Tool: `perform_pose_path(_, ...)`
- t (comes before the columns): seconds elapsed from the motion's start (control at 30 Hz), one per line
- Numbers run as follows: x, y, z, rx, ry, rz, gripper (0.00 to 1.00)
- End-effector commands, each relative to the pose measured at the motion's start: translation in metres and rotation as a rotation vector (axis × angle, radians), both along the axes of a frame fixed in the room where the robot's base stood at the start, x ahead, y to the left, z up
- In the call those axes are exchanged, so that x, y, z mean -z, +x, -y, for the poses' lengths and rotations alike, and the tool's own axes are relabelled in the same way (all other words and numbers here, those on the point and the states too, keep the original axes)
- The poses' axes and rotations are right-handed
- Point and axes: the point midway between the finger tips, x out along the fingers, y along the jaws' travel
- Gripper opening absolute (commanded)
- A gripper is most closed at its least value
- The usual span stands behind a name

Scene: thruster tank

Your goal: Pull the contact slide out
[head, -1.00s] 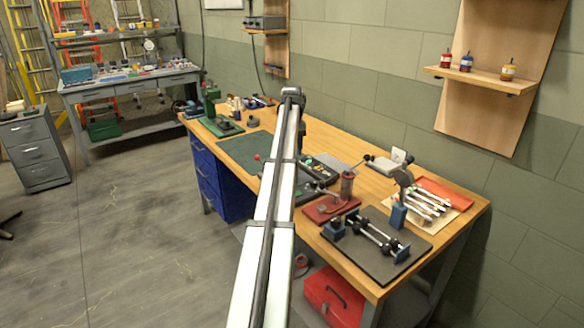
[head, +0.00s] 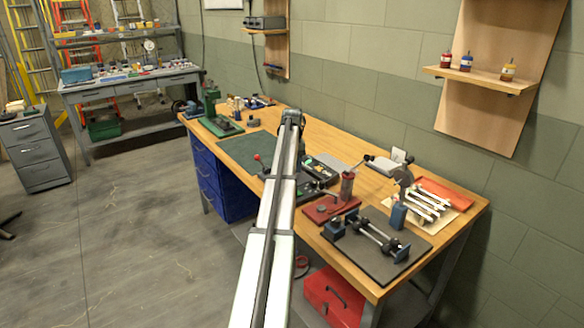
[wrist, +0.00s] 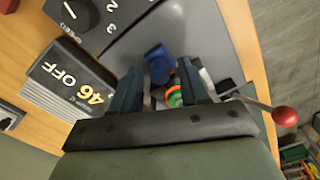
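My gripper (wrist: 160,70) shows in the wrist view with its two dark teal fingers apart. A blue knob-like piece (wrist: 158,65) lies between and just past the fingertips, with a small gap on each side. I cannot tell for sure which of these parts is the contact slide. A lever with a red ball (wrist: 285,116) sticks out to the right of the fingers; it also shows in the head view (head: 257,157). In the head view my arm hides the gripper.
A dark box reading "46 OFF" (wrist: 75,85) stands left of the fingers, with a numbered dial panel (wrist: 95,20) above. In the head view, a red-based press (head: 330,208) and a dark plate with rods (head: 375,240) occupy the near bench. A green mat (head: 245,152) looks mostly bare.

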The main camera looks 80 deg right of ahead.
Motion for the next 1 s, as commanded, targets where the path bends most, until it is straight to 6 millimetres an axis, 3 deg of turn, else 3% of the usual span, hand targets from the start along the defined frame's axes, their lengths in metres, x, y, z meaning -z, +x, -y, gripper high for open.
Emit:
perform_pose_path(0.47,0.000,0.000,0.000,0.000,0.000,0.000,0.00)
perform_pose_path(0.87,0.000,-0.001,-0.001,0.000,0.000,0.000,0.00)
perform_pose_path(1.0,0.000,-0.010,-0.012,-0.001,0.002,-0.001,0.00)
